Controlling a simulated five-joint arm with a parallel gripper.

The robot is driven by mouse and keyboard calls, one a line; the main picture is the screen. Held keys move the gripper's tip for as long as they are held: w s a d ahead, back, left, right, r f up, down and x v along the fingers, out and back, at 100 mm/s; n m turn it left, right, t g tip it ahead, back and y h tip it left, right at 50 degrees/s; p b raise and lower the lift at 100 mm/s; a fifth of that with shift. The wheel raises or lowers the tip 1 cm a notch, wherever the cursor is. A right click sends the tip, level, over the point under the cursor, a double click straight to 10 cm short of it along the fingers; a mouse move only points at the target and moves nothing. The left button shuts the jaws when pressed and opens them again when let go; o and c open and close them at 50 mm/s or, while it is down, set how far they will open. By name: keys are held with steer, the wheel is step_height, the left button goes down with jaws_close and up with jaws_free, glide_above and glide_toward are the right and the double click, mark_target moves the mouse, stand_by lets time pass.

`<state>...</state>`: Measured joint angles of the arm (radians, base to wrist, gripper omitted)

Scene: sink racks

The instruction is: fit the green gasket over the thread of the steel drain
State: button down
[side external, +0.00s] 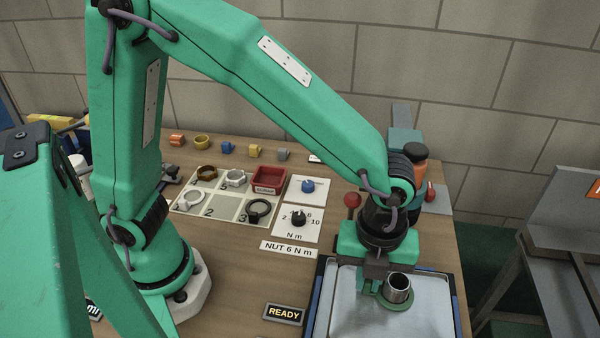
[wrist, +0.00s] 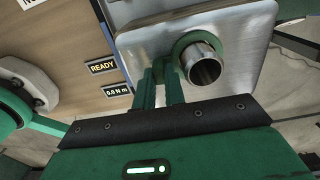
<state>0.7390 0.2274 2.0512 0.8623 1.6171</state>
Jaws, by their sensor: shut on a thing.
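The steel drain (side external: 399,286) stands up from the sink plate as a short open tube. It also shows in the wrist view (wrist: 204,68). The green gasket (side external: 397,304) is a flat ring around the drain's lower part, close to the plate; in the wrist view the gasket (wrist: 184,43) shows at the tube's left and top. Whether it lies flat on the plate cannot be told. My gripper (side external: 374,285) is shut on the gasket's left edge; its two fingers (wrist: 166,75) reach the ring in the wrist view.
The metal sink plate (side external: 345,310) lies at the table's front right. A parts board (side external: 220,208) with several rings, a red tray (side external: 268,180) and dials stand behind to the left. A READY display (side external: 284,314) sits left of the plate.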

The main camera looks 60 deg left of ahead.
stand_by(0.4)
steer(key=c, duration=1.4)
jaws_free()
steer(key=shift+r, duration=0.1)
steer(key=shift+r, duration=3.75)
steer(key=shift+a, duration=0.15)
